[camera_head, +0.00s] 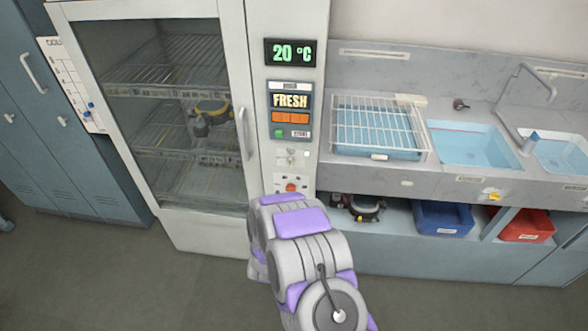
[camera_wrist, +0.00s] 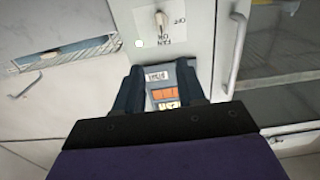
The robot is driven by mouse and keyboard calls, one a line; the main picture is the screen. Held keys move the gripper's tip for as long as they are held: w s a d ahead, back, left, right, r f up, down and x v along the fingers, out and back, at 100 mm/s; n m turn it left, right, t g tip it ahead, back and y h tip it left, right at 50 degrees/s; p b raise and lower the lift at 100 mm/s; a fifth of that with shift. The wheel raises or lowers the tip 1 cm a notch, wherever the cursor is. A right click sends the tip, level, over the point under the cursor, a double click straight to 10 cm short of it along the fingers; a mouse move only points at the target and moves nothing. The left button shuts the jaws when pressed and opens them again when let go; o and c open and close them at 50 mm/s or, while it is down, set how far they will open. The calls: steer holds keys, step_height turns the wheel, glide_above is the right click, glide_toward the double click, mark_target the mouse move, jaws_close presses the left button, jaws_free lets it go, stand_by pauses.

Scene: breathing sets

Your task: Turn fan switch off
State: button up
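In the head view a small switch plate (camera_head: 291,155) sits on the cabinet's white column, below the "FRESH" display. My gripper (camera_wrist: 159,72) is open and empty in the wrist view, its dark fingers apart, with the switch beyond the fingertips. In the head view my arm hides the gripper.
The glass-doored drying cabinet (camera_head: 170,190) has a vertical handle (camera_head: 244,133) left of the panel. A red knob (camera_head: 290,187) is just above my arm. The sink counter (camera_head: 400,183) stands to the right, with blue (camera_head: 443,218) and red (camera_head: 524,224) bins below. The floor in front is clear.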

steer(key=b, duration=0.1)
glide_toward(290, 161)
steer(key=w+b, duration=0.1)
steer(key=w, duration=0.7)
steer(key=shift+d+f+b, duration=0.15)
steer(key=shift+b, duration=0.25)
steer(key=shift+w+a, duration=0.3)
steer(key=shift+w, duration=0.35)
steer(key=shift+d, duration=0.45)
steer(key=shift+c, duration=0.3)
steer(key=shift+a, duration=0.25)
steer(key=c, duration=0.4)
jaws_close()
